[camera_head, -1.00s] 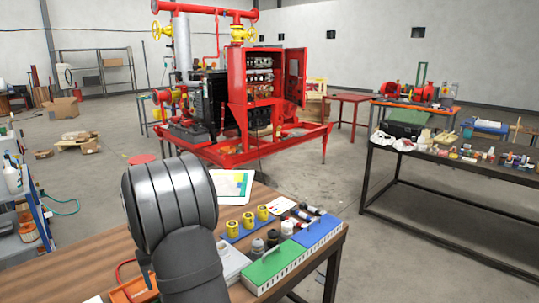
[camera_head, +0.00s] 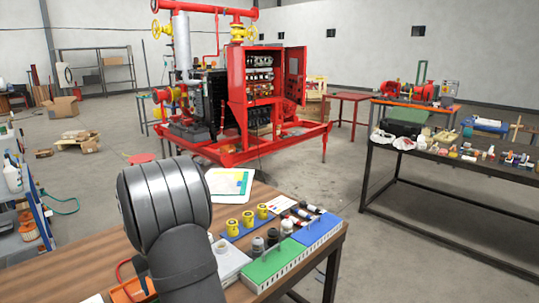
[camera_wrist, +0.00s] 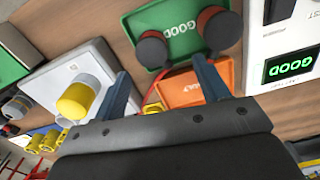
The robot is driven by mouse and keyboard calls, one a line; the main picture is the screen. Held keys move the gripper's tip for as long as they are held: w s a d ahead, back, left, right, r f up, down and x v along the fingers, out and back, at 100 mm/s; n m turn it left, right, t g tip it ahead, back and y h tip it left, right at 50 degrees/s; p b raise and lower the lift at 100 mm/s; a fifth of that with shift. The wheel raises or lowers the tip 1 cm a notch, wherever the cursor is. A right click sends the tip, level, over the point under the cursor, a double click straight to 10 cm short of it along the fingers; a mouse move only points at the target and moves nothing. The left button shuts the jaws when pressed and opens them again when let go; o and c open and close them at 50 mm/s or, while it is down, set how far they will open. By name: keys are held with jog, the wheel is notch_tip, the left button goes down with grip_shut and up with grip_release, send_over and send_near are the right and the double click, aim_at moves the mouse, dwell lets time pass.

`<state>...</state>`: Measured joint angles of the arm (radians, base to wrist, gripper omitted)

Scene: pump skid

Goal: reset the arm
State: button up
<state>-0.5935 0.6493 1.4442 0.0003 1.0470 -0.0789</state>
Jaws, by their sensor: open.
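My gripper (camera_wrist: 165,85) shows in the wrist view with its two blue fingers spread apart and nothing between them. It is above the wooden table (camera_wrist: 112,30). Below and ahead of it are a green tray (camera_wrist: 182,40) marked GOOD and an orange tray (camera_wrist: 180,92). Two dark round-headed parts lie at the green tray. A yellow cylinder (camera_wrist: 78,100) stands on a white plate (camera_wrist: 85,62) left of the left finger, apart from it. In the head view, my arm's grey joint covers part of the table, and my gripper is hidden.
In the head view, three yellow cylinders (camera_head: 248,219) stand on a blue strip, near a green case (camera_head: 273,263) and a blue case (camera_head: 320,232). A display unit (camera_wrist: 291,68) reading GOOD is right in the wrist view. The red pump skid (camera_head: 262,120) stands beyond the table.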

jog(key=shift+s+a+r+n, duration=0.2)
jog(key=shift+s+a+n, duration=0.1)
jog(key=shift+s+a, duration=0.4)
jog(key=shift+s+a+r+n, duration=0.25)
jog(key=shift+s+a, duration=0.25)
jog(key=shift+a, duration=0.25)
jog(key=shift+m, duration=0.85)
jog(key=w+d, duration=0.1)
jog(key=w+d+f, duration=0.1)
jog(key=d, duration=0.1)
jog(key=w+d+f, duration=0.1)
jog(key=shift+w+d+f, duration=0.15)
notch_tip(320, 180, down, 7)
jog(key=shift+r, duration=0.1)
notch_tip(320, 180, up, 8)
jog(key=shift+r, duration=0.15)
